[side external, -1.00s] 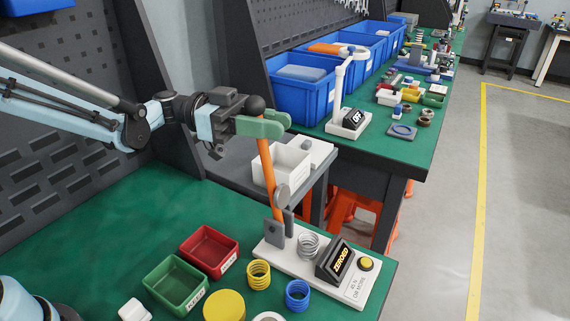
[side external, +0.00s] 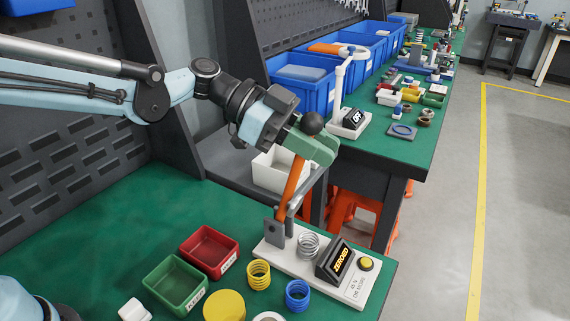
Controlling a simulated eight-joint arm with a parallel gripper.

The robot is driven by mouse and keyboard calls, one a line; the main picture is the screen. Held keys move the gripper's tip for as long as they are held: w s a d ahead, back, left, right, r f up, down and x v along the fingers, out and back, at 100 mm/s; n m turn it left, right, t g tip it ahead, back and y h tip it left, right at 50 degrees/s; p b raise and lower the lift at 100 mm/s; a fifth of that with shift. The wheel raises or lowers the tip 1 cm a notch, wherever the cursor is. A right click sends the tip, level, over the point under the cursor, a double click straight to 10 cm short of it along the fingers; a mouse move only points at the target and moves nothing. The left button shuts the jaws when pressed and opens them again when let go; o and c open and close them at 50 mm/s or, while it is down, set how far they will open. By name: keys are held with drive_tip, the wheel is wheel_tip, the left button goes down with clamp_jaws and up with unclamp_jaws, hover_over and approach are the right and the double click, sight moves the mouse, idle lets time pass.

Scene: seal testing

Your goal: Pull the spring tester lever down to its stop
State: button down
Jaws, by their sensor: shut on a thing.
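The spring tester (side external: 345,291) has a white base on the green bench, near its right edge. Its orange lever (side external: 294,182) rises from a grey bracket (side external: 277,232) and leans to the right. A black ball knob (side external: 311,123) tops the lever. My gripper (side external: 314,146), with green fingers, is shut on the lever just below the knob and tilts downward to the right. The display (side external: 335,261) reads ZEROED. A silver spring (side external: 308,245) stands upright on the base beside the bracket, below the lever and apart from my gripper.
Red (side external: 209,252) and green (side external: 176,283) bins, a yellow spring (side external: 258,274) and a blue spring (side external: 297,294) stand close to the tester. A white bin (side external: 279,172) is behind the lever. A second bench with blue bins (side external: 303,88) stands farther back.

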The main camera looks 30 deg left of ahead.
drive_tip(key=d+f+m+y, duration=0.1)
drive_tip(key=d+f+y, duration=1)
drive_tip(key=d+f, duration=0.2)
drive_tip(key=shift+d+f+g+y, duration=0.3)
drive_tip(key=shift+d+f, duration=0.1)
drive_tip(key=shift+f, duration=0.7)
drive_tip(key=c, duration=1.1)
unclamp_jaws()
drive_tip(key=shift+o, duration=0.2)
drive_tip(key=shift+a, duration=0.1)
